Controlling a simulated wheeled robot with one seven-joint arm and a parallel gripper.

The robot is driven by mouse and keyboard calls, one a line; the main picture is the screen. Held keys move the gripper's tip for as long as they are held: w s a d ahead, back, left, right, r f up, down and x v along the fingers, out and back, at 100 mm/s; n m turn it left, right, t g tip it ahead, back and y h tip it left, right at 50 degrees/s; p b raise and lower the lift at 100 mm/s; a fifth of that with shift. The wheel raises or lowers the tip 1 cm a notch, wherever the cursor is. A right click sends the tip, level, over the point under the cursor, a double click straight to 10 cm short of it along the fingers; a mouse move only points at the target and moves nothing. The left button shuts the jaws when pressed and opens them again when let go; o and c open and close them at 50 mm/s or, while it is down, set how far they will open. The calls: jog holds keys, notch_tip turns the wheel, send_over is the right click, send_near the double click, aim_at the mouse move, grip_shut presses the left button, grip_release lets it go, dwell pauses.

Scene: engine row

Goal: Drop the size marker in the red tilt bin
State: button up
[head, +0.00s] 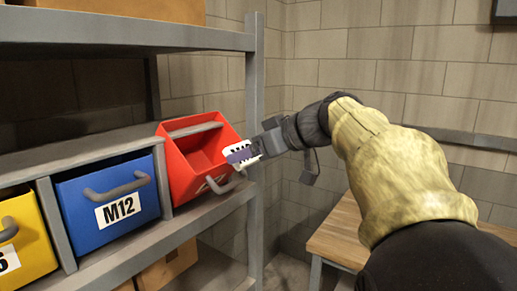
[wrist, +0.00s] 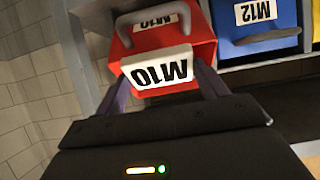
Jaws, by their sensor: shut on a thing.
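The size marker, a white block reading M10 (wrist: 158,68), is between the two purple fingers of my gripper (wrist: 162,82). In the head view, my gripper (head: 243,156) is shut on the marker at the right front edge of the red tilt bin (head: 181,176). The red bin is tipped forward with its top open and its inside showing empty in part. In the wrist view, which is upside down, the red bin (wrist: 204,40) with its M10 label and grey handle lies behind the marker. I cannot tell whether the marker touches the bin.
A blue M12 bin (head: 88,222) and a yellow bin (head: 25,245) sit left of the red one on the grey shelf. A grey shelf post (head: 254,75) stands close by my gripper. A wooden bench (head: 335,240) is at the lower right. Cardboard boxes are above and below.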

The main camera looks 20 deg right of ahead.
jog(key=shift+w+a+r+p, duration=0.55)
jog(key=shift+w+p, duration=0.3)
jog(key=shift+p, duration=0.2)
jog(key=shift+w+a+r+p, duration=0.4)
jog(key=shift+w+a+p, duration=0.25)
jog(key=shift+w+p, duration=0.3)
jog(key=shift+w+a+r+p, duration=0.25)
jog(key=shift+w+a+r, duration=0.15)
jog(key=shift+w, duration=0.25)
jog(key=shift+w+a+r+p, duration=0.3)
jog(key=shift+w+a, duration=0.15)
jog(key=shift+w, duration=0.15)
jog(key=shift+w+a, duration=0.15)
jog(key=shift+a, duration=0.15)
jog(key=shift+d, duration=0.1)
jog(key=o, duration=1.1)
jog(key=shift+c, duration=0.2)
